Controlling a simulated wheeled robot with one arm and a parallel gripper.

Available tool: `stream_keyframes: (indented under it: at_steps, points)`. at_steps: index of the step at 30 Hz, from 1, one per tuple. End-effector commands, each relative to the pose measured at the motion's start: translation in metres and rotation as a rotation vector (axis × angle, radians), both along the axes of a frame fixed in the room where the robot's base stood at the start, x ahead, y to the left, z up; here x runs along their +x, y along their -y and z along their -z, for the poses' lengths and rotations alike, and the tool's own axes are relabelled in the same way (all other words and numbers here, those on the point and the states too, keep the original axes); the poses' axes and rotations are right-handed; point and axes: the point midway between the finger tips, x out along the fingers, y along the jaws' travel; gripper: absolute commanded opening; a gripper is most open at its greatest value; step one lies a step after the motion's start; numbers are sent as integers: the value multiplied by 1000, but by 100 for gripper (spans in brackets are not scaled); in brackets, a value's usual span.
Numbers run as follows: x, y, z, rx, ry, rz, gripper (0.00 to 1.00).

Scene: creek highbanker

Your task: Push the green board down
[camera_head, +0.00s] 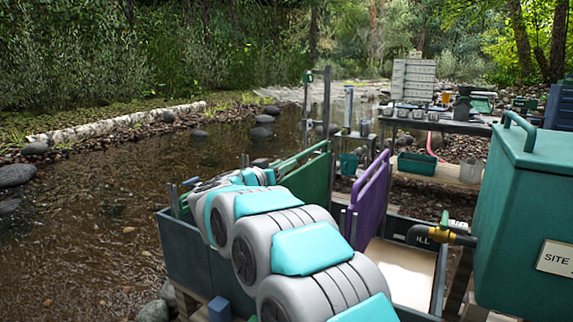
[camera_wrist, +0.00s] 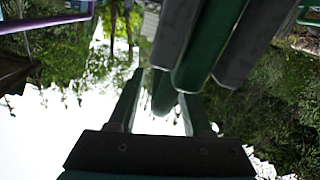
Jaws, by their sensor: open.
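The green board (camera_head: 312,178) stands upright across the trough in the head view, with a raised handle bar along its top. My arm covers its lower left part. In the wrist view, a long green bar (camera_wrist: 212,40) that looks like part of this board comes in from the top between dark grey posts. My gripper (camera_wrist: 160,88) is open, its two fingers apart, with a rounded green end showing between them. Whether it touches the fingers I cannot tell. In the head view the gripper is hard to make out at the far end of my arm.
A purple board (camera_head: 371,198) stands upright to the right of the green one. A large teal tank (camera_head: 530,200) with a brass tap (camera_head: 445,235) is at the right. A workbench (camera_head: 435,125) with several items stands behind. Creek water (camera_head: 90,235) lies left.

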Motion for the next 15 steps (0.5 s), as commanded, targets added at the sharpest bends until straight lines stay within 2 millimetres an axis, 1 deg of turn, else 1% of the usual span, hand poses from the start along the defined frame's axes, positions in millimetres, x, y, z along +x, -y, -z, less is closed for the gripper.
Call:
stream_keyframes:
  at_steps: [3, 6, 14, 15]
  points:
    - [10, 8, 1, -1, -2, 2, 50]
    - [14, 11, 1, -1, 0, 2, 50]
    - [15, 11, 0, -2, 0, 1, 50]
    - [15, 11, 0, -2, 0, 1, 47]
